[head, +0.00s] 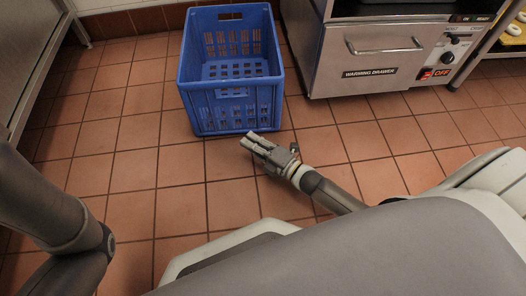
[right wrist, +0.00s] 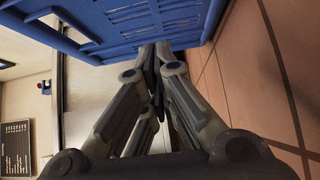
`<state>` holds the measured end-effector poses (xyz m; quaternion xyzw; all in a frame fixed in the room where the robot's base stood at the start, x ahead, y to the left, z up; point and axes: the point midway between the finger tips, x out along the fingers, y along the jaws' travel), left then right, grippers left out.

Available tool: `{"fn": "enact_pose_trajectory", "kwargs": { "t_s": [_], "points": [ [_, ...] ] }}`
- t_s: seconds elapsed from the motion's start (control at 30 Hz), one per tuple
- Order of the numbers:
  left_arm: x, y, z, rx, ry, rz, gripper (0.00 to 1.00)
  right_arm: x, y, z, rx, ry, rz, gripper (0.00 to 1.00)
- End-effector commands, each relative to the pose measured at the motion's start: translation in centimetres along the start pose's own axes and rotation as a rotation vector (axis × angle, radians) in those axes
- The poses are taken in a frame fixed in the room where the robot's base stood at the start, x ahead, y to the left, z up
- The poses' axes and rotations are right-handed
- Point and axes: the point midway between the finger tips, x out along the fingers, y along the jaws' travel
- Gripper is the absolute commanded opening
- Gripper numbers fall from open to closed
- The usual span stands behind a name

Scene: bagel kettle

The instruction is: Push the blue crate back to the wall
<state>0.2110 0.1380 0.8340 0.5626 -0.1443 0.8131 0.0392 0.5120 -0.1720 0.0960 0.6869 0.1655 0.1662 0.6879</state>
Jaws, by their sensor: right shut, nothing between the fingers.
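The blue crate (head: 228,108) stands upright and empty on the tiled floor, with its near side facing me. Its far rim overlaps the base of the wall in the head view, so I cannot tell how much gap lies behind it. My right gripper (head: 248,138) is shut and empty, low by the bottom of the crate's near side, right of its middle. In the right wrist view the closed fingertips (right wrist: 154,48) reach the edge of the crate (right wrist: 140,22); contact is not certain. My left arm shows at the left, but its gripper is out of view.
A steel warming drawer unit (head: 375,55) stands right of the crate, close to its right side. A steel cabinet (head: 30,55) is at the far left. The wall's tiled base (head: 130,22) runs behind. Floor left of the crate is clear.

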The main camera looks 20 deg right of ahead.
Motion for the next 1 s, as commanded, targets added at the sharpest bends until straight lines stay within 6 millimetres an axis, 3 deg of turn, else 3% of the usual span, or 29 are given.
{"fn": "enact_pose_trajectory", "kwargs": {
  "t_s": [0.03, 0.13, 0.4, 1.0],
  "points": [
    [-1.2, 0.2, -0.4, 0.0, -0.001, 0.0, 0.4, 1.2, -0.5, 0.0, -0.001, 0.001, 0.004, 0.0],
    [-2.3, 0.5, -0.8, 0.0, -0.001, 0.0, 0.4, 3.1, -0.5, 0.2, -0.001, 0.001, 0.004, 0.0],
    [-4.0, 0.8, -1.4, 0.0, 0.0, 0.001, 0.4, 4.9, -0.3, 2.4, -0.001, 0.0, 0.001, 0.0],
    [-4.0, 0.8, -1.4, 0.0, 0.0, 0.001, 0.4, 5.2, 0.1, 2.7, 0.003, -0.001, -0.001, 0.0]
  ]
}}
